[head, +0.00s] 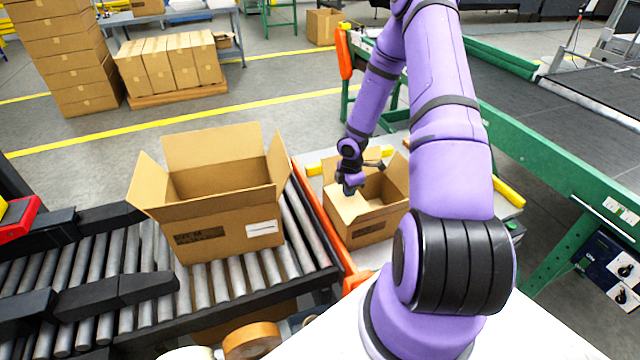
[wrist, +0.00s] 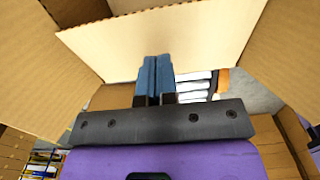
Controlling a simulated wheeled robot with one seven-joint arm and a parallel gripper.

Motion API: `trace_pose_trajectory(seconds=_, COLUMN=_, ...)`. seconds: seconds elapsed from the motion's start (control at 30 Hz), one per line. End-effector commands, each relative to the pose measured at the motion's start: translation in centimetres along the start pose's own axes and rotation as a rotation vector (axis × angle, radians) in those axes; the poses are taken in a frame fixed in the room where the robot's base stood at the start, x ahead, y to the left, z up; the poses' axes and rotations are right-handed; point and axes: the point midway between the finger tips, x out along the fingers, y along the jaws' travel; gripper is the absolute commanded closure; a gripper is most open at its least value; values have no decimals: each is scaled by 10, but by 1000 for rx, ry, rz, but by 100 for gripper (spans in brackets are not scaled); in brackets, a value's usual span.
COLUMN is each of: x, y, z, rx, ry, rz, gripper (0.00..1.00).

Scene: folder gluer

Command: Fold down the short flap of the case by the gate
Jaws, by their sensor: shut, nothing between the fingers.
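A smaller open brown case (head: 372,232) stands on the pale table beyond the orange rail. My gripper (head: 349,188) is over its left side, fingers shut and empty, pointing down. A light panel, seemingly the left short flap (head: 347,206), lies beneath the fingertips and slants inward over part of the opening. The right flap (head: 396,178) stands up. In the wrist view, the shut blue fingers (wrist: 155,62) are in front of a pale cardboard panel (wrist: 205,38), with more cardboard on both sides. I cannot tell whether they touch it.
A larger open case (head: 225,240) with raised flaps stands on the roller conveyor (head: 110,270) at left. The orange rail (head: 325,235) runs between conveyor and table. Yellow blocks (head: 508,190) lie at the table's edges. A green-framed belt (head: 560,160) is at right.

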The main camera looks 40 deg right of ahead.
Motion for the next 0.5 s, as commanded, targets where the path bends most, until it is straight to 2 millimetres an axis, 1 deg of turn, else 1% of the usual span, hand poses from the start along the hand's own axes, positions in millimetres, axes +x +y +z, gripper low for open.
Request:
trace_pose_trajectory(seconds=0.33, x=2, y=0, z=3, rx=-1, ry=0, rz=0, gripper=100)
trace_pose_trajectory(seconds=0.5, x=11, y=-1, z=9, rx=-1, ry=1, rz=-1, gripper=100)
